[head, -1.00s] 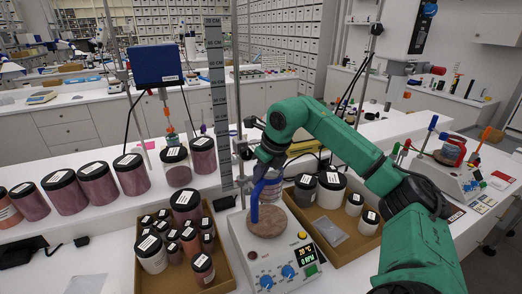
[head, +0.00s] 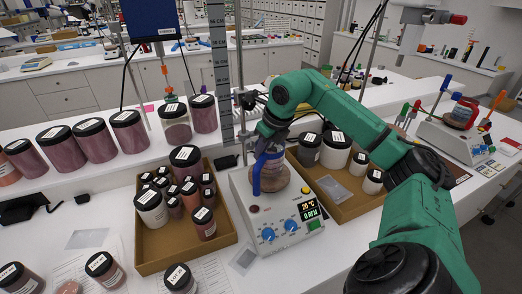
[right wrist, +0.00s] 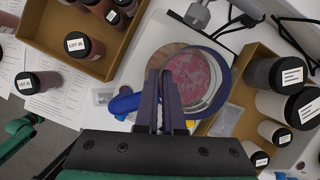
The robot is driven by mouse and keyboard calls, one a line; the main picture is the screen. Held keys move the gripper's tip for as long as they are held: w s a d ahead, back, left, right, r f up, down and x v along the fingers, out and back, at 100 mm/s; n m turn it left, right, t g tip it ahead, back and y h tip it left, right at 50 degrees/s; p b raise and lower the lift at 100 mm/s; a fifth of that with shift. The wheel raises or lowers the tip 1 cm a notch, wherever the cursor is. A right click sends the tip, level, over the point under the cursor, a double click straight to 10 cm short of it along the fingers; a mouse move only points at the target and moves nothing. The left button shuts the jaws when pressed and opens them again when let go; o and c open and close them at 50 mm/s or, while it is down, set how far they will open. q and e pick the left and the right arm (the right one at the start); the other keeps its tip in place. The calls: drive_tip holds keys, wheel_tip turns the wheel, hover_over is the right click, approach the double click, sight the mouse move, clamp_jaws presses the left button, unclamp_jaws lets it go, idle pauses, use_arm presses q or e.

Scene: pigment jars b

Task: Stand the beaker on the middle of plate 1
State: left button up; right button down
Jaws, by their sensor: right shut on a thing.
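The glass beaker (head: 273,173) with a blue handle is at the brown round top of plate 1 (head: 285,190), a white stirrer with two blue knobs and a lit display. My left gripper is out of view.
A cardboard tray of dark-lidded jars (head: 185,250) stands left of the plate, and another tray (head: 342,197) stands right. A stand rod and ruler (head: 219,75) rise behind. A second stirrer with a red-handled beaker (head: 460,117) is at far right.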

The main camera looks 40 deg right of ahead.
drive_tip(key=shift+f+b, duration=0.45)
drive_tip(key=shift+f, duration=0.05)
drive_tip(key=c, duration=0.9)
unclamp_jaws()
drive_tip(key=shift+c, duration=0.2)
drive_tip(key=shift+s+r, duration=0.15)
drive_tip(key=shift+r, duration=0.15)
drive_tip(key=p+v, duration=0.1)
drive_tip(key=v, duration=1.3)
